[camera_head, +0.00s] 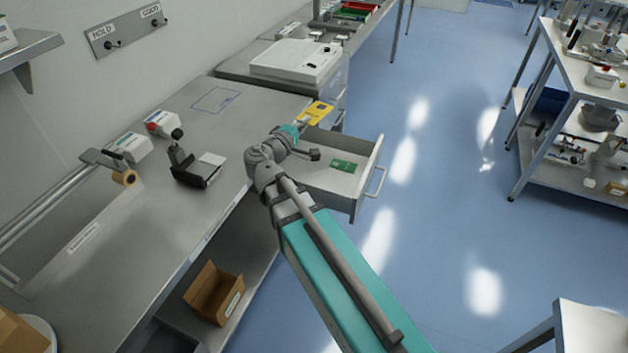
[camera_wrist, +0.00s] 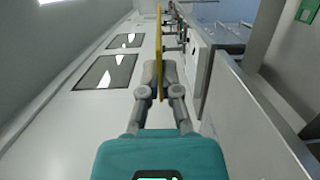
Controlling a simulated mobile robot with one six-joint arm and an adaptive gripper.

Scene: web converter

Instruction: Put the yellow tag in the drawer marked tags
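The yellow tag (camera_head: 319,112) is a flat card with a pale patch, held up past the end of my arm. In the wrist view the yellow tag (camera_wrist: 159,45) shows edge-on, upright between my fingers. My gripper (camera_head: 304,123) is shut on it; the fingers also show in the wrist view (camera_wrist: 160,75). An open drawer (camera_head: 367,172) sticks out from under the bench, below and to the right of my gripper. A green card (camera_head: 344,166) lies on its floor. My arm covers part of the drawer's left side. I cannot read a marking on the drawer.
The steel bench (camera_head: 228,130) carries a black stand (camera_head: 193,172), a tape roll (camera_head: 124,178) and a white device with a red part (camera_head: 163,123). A white tray (camera_head: 296,60) stands beyond the gripper. A cardboard box (camera_head: 214,293) is on the lower shelf. The blue floor right of the drawer is clear.

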